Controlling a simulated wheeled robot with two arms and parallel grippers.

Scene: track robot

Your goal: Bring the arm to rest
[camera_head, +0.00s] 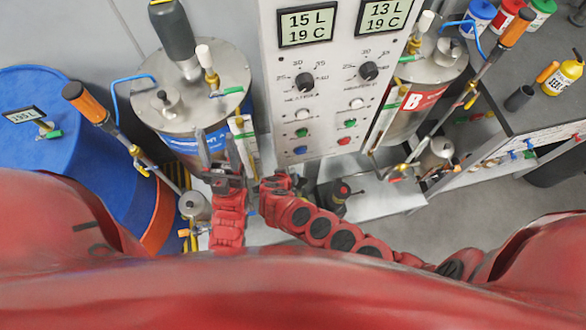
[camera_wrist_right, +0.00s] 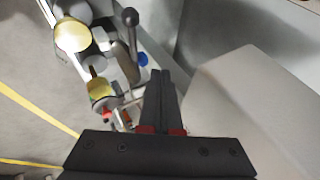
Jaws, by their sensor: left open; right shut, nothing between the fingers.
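My left gripper (camera_head: 222,148) is in front of the left metal tank in the head view. Its two dark fingers stand apart and nothing shows between them. My right gripper (camera_head: 272,183) is just to the right of it, below the white control panel, and its fingers are hard to make out there. In the right wrist view the right gripper (camera_wrist_right: 161,76) is shut, with its two black fingers together and nothing between them. My red right arm (camera_head: 330,230) reaches in from the lower right.
The left tank (camera_head: 235,75), the control panel (camera_head: 325,105) and the tank marked B (camera_head: 435,62) stand close ahead. A blue drum (camera_head: 45,150) is at the left. A grey bench (camera_head: 535,100) with several bottles is at the right. Brass valves (camera_wrist_right: 72,35) show in the wrist view.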

